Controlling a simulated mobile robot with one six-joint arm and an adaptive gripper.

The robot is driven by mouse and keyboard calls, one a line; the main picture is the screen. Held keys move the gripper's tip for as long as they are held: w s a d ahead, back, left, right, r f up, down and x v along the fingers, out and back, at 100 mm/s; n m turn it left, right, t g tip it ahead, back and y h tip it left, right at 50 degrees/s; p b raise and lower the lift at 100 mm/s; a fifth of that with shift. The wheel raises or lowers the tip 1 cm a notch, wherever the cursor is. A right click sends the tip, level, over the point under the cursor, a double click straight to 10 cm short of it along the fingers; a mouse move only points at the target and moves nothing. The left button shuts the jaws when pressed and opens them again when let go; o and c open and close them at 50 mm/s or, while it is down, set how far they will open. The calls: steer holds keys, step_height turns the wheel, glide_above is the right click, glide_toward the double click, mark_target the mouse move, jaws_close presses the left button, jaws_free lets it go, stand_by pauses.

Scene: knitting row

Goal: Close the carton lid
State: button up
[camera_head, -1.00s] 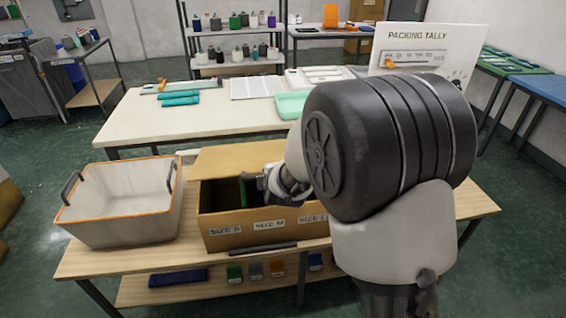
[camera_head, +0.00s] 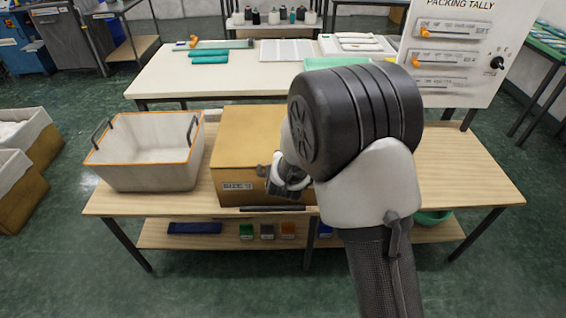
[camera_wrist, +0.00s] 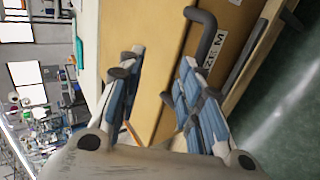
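The brown carton (camera_head: 228,199) stands on the wooden bench. Its lid (camera_head: 246,128) lies flat over the top, and no opening shows; my arm hides the right part. My gripper (camera_head: 287,185) is at the carton's front upper edge. In the wrist view, my gripper (camera_wrist: 160,68) has its two blue-padded fingers spread apart, with nothing seen held between them. The carton's tan lid (camera_wrist: 160,40) fills the space beyond them. A dark curved handle (camera_wrist: 211,45) shows at the carton's front, beside a size label. Whether a finger touches the lid, I cannot tell.
A white bin with an orange rim (camera_head: 145,165) stands left of the carton. A dark bar (camera_head: 272,208) lies at the bench's front edge. The bench top (camera_head: 465,170) is clear on the right. A white table (camera_head: 240,80) and a packing tally board (camera_head: 450,60) stand behind.

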steer(key=shift+s+d+r, duration=0.1)
steer(key=shift+r, duration=0.05)
steer(key=v, duration=1.1)
steer(key=shift+s+r, duration=0.15)
steer(key=shift+s, duration=0.2)
steer(key=s+r+m+g+y, duration=0.1)
steer(key=s+r+m+y, duration=0.1)
steer(key=s+r+m, duration=0.3)
steer(key=s+d+r+m+g, duration=0.1)
steer(key=s+d+m, duration=0.3)
steer(key=s, duration=0.4)
steer(key=s+d+r+m+g+h, duration=0.1)
steer(key=s+d+r+m+g, duration=0.1)
steer(key=s, duration=0.6)
steer(key=s+d+r+m+g+h, duration=0.1)
steer(key=s+d+r+m+g, duration=0.1)
steer(key=s+d+m, duration=0.4)
steer(key=shift+s+d+r+m, duration=0.15)
steer(key=shift+s+r+m, duration=0.4)
steer(key=shift+s, duration=0.6)
